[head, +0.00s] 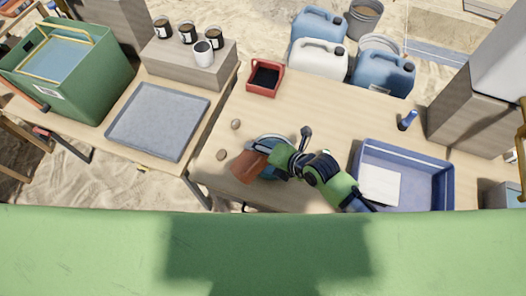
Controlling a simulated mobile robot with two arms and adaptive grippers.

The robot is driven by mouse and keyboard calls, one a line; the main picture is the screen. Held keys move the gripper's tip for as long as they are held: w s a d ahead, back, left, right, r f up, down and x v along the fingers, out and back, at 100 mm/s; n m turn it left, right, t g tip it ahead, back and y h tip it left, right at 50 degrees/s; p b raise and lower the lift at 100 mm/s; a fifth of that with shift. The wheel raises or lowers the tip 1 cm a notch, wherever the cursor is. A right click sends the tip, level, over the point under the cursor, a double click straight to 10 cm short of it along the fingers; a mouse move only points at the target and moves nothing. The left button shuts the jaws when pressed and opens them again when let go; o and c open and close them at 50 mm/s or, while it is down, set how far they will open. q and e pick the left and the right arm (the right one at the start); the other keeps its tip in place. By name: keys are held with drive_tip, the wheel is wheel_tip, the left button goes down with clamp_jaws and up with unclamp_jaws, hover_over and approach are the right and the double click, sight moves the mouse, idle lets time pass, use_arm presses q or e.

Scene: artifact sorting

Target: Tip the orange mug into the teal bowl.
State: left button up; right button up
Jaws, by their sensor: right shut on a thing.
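The orange mug (247,168) is tilted at the left rim of the teal bowl (270,173). My right gripper (262,148) is over the bowl and shut on the mug. The bowl stands on the wooden table and is partly hidden by my gripper and the mug. Whether the mug touches the bowl, and what is inside either, I cannot tell. My left gripper does not show.
Two small brown lumps (236,124) (221,155) lie left of the bowl. A red tray (265,79) is behind. A blue crate (404,154) stands at right. A grey tray (157,121) lies at left. The table behind the bowl has free room.

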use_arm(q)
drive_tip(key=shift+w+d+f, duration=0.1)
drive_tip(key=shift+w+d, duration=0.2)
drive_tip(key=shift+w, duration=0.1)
